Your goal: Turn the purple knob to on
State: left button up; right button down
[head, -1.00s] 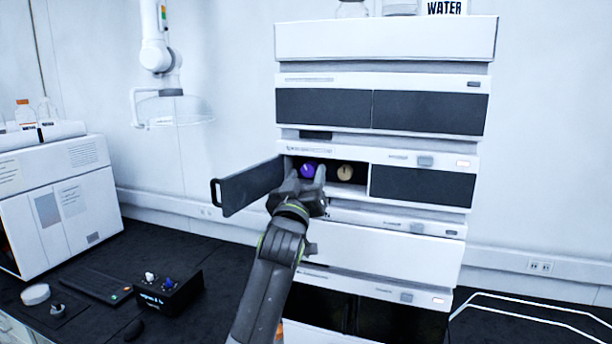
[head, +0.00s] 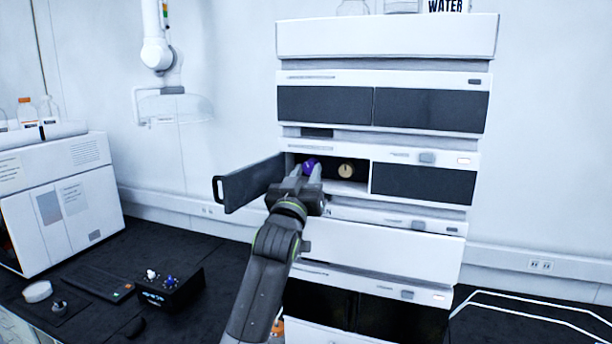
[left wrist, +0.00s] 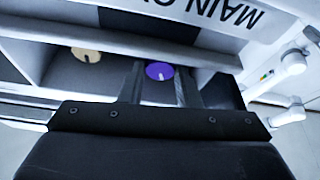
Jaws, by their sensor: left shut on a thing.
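The purple knob (head: 310,162) sits in the open left compartment of the middle module in the stack. In the left wrist view the purple knob (left wrist: 159,70) shows between my fingers, with a short white mark on its face. My left gripper (head: 309,171) reaches into the compartment and is shut on the purple knob, partly covering it in the head view. Its fingers (left wrist: 159,85) stand on either side of the knob in the left wrist view. My right gripper is not in view.
A tan knob (head: 346,171) sits just right of the purple one; it also shows in the left wrist view (left wrist: 87,55). The compartment's dark door (head: 250,184) stands swung open to the left. A black control box (head: 170,291) lies on the bench at the lower left.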

pick_arm(q)
jog(key=o, duration=0.7)
jog(key=shift+o, duration=1.4)
jog(key=shift+w+f, duration=0.1)
jog(key=shift+w, duration=0.05)
jog(key=shift+s+a+f+b, duration=0.1)
jog(key=shift+s+f+b, duration=0.25)
jog(key=shift+s, duration=0.2)
jog(key=b+v, duration=0.8)
jog(key=v, duration=0.8)
jog(key=shift+s, duration=0.1)
